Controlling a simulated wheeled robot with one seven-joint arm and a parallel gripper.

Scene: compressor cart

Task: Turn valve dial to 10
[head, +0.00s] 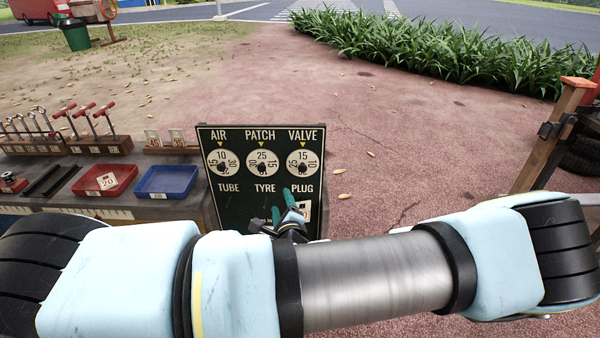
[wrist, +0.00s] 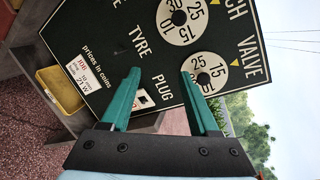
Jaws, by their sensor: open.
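The valve dial (head: 303,163) is the right one of three white dials on a dark green board (head: 236,200). Its yellow pointer mark stands at 15, with 10 on the right side of the dial. In the wrist view the valve dial (wrist: 212,71) is partly hidden by one finger, and 15 lies beside the yellow mark. My gripper (head: 282,206) is open below the dial, its green fingers in front of the board's lower right part. In the wrist view my gripper (wrist: 160,73) has nothing between its fingers. I cannot tell whether a finger touches the board.
The air dial (head: 222,162) shows 10 and the patch dial (head: 262,163) shows 25 at their marks. A red tray (head: 104,181), a blue tray (head: 166,181) and T-handled tools (head: 82,119) lie left of the board. A wooden post (head: 545,135) stands at right.

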